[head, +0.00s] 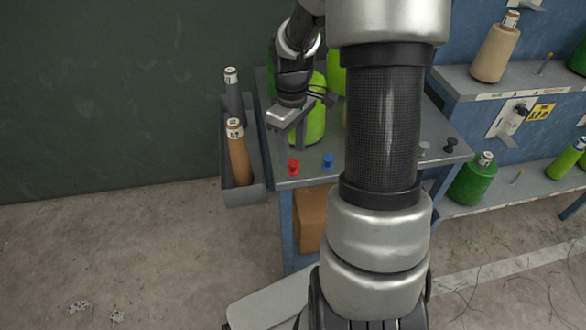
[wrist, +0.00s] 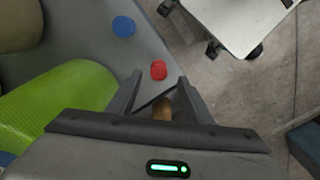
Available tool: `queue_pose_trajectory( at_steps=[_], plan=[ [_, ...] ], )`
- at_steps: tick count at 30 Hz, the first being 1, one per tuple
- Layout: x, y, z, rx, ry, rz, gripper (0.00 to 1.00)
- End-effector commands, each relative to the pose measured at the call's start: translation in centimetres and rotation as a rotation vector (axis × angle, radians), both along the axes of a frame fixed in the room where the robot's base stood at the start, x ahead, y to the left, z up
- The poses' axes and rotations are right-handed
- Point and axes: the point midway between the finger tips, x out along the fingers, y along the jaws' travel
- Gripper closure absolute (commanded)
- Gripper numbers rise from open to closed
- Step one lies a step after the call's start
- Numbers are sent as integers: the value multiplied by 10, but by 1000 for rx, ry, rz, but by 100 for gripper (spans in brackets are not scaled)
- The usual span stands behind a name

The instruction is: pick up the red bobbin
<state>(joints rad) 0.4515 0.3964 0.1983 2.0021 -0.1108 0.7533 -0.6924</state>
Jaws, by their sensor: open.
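The red bobbin (head: 293,167) is a small spool standing near the front left corner of the grey table (head: 310,178). In the wrist view the red bobbin (wrist: 158,70) lies just beyond the fingertips, near the table edge, with nothing gripping it. A blue bobbin (head: 328,161) stands a little to its right; it also shows in the wrist view (wrist: 123,26). My gripper (head: 300,146) is open and empty, above the table and behind the red bobbin. Its two fingers (wrist: 157,82) are spread apart in the wrist view.
A green spool (head: 312,118) stands close by my gripper. A side trough (head: 246,195) on the table's left holds a tan spool (head: 239,155) and a dark one. Further right are a dark bobbin (head: 450,145) and shelves with spools. My arm hides the table's middle.

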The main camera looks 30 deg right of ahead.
Motion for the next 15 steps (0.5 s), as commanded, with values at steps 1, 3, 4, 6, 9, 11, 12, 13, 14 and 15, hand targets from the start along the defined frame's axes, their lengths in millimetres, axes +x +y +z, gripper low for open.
queue_pose_trajectory(
  at_steps=[1,3,4,6,9,11,12,13,14,15],
  plan=[
    [0,0,-2,0,0,0,54],
    [0,0,-5,0,0,0,54],
    [0,0,-8,0,1,0,54],
    [-1,-1,-15,1,3,0,54],
    [0,-3,-30,0,2,0,54],
    [-1,-3,-40,1,4,0,54],
    [0,-3,-46,1,2,1,54],
    [0,-3,-49,1,2,1,54],
    [0,-3,-52,1,2,1,54],
    [0,-3,-54,0,1,1,54]
  ],
)
